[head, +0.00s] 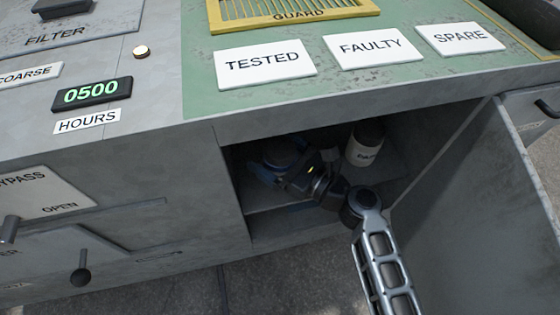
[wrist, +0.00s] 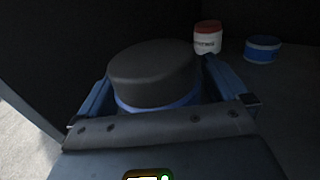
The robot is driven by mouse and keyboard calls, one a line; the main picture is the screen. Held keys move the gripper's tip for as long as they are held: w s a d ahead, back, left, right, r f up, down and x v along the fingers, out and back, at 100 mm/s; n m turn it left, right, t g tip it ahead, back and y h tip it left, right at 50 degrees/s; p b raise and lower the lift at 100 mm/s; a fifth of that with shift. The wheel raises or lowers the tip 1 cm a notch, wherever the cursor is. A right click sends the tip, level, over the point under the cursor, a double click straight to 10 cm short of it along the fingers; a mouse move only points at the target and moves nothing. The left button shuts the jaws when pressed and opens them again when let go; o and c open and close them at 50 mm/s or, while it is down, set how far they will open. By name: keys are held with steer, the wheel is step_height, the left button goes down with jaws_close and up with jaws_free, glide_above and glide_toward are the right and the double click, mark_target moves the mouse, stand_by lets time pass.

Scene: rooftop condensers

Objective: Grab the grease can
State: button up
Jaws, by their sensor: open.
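In the wrist view, a wide round can (wrist: 155,72) with a dark grey top and a blue band stands between the fingers of my gripper (wrist: 158,82). One blue finger is on each side of it; whether they touch it I cannot tell. No label on it is readable, so I cannot confirm that it is the grease can. In the head view, my gripper (head: 280,165) is inside the open, shadowed cabinet, and the blue and dark can (head: 281,150) shows dimly there. My jaws are open.
A dark-topped container with a pale label (head: 365,150) stands right of my gripper in the cabinet (head: 250,226). The wrist view shows a white jar with a red lid (wrist: 207,40) and a low blue tin (wrist: 262,49) behind. The open door (head: 480,200) bounds the right.

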steer(key=shift+a, duration=0.15)
steer(key=shift+w, duration=0.1)
steer(key=c, duration=1.2)
